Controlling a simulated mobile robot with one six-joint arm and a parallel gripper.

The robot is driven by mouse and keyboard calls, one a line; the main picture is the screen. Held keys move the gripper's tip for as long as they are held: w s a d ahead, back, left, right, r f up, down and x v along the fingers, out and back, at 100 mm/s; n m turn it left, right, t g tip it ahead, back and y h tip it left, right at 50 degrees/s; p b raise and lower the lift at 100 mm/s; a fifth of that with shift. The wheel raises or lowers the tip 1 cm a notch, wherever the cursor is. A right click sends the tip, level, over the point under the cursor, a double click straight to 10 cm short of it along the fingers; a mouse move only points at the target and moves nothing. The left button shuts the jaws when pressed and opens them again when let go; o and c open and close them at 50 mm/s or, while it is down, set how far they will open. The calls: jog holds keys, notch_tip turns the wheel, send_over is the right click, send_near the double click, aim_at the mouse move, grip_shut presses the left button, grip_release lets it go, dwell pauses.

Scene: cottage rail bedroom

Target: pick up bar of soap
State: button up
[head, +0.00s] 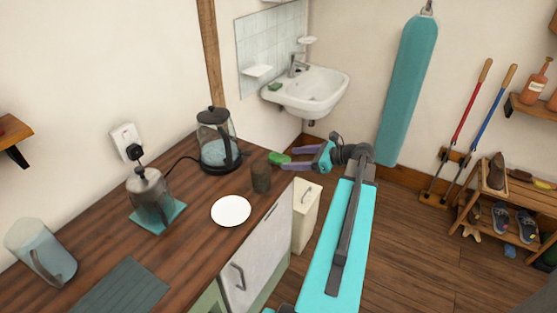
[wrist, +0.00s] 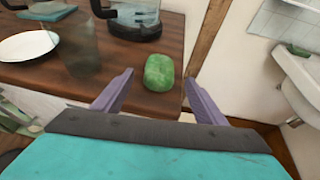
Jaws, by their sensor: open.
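A green bar of soap (wrist: 159,72) lies on the wooden counter near its right end, between and just beyond my fingertips in the wrist view. In the head view the same soap (head: 278,158) shows at the counter's edge by my fingers. My gripper (head: 289,159) is open, with its two purple fingers spread; in the wrist view the gripper (wrist: 158,80) has nothing held between them. I cannot tell whether either finger touches the soap. A second green soap (head: 275,86) sits on the sink's left rim, and it also shows in the wrist view (wrist: 298,50).
A glass kettle (head: 217,140) stands behind the soap on the counter (head: 190,205). A dark cup (head: 261,178) and a white plate (head: 231,210) are left of my gripper. The white sink (head: 310,92) is on the wall beyond. Open floor lies right of the counter.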

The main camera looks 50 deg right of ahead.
aim_at(286, 158)
jog(key=shift+p+x, duration=0.7)
jog(key=shift+x, duration=1.75)
jog(key=shift+r, duration=0.1)
jog(key=c, duration=1.2)
